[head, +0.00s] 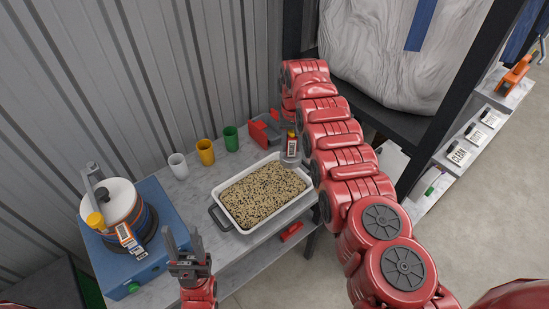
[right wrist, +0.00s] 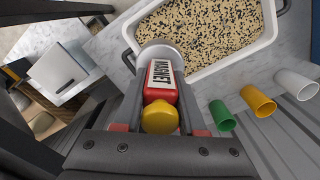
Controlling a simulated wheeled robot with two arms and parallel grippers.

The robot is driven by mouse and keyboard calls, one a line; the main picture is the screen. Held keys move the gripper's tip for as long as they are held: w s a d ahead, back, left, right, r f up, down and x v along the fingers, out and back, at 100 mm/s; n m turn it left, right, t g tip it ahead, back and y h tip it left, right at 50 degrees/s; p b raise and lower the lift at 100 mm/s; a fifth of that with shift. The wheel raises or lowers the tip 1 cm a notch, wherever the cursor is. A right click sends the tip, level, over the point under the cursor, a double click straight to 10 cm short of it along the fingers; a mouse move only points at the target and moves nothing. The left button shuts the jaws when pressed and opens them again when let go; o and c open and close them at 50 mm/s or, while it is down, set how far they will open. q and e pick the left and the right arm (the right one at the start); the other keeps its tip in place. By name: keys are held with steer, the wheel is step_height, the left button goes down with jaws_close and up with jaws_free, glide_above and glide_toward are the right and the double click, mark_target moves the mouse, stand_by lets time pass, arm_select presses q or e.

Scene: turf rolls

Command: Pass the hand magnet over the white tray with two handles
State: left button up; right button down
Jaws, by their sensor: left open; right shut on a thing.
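The white tray (head: 223,204) stands on the grey bench, filled with a tan and black grainy mix. A dark handle shows at its left end; its right end is partly hidden by my right arm in the head view. My right gripper (head: 281,136) is shut on the hand magnet (head: 291,150), which has a red body, yellow cap and grey disc. The disc is at the tray's far right corner; its height above the rim is unclear. In the right wrist view the magnet (right wrist: 161,82) sits between the fingers, beside the tray rim (right wrist: 205,69). My left gripper (head: 188,257) is open and empty, left of the tray's near side.
White (head: 178,165), yellow (head: 205,152) and green (head: 231,138) cups stand behind the tray. A blue box (head: 150,240) carrying a white-lidded pot (head: 115,199) is at the left. A corrugated wall closes the back; a dark shelf rack (head: 400,124) is at the right.

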mark_target(282, 157)
steer(key=shift+a+f+p, duration=0.1)
steer(key=shift+a+p, duration=0.3)
steer(key=shift+p, duration=0.1)
steer(key=shift+s+a+f+p, duration=0.2)
steer(key=shift+a+p, duration=0.1)
steer(key=shift+p, duration=0.15)
steer(key=shift+s+a+r+p, duration=0.15)
steer(key=shift+a+p, duration=0.15)
steer(key=shift+p, duration=0.3)
steer(key=shift+f, duration=0.3)
steer(key=shift+s+a, duration=0.25)
steer(key=shift+a, duration=0.05)
steer(key=shift+w+a+f+p, duration=0.1)
steer(key=shift+p, duration=0.2)
steer(key=shift+a, duration=0.1)
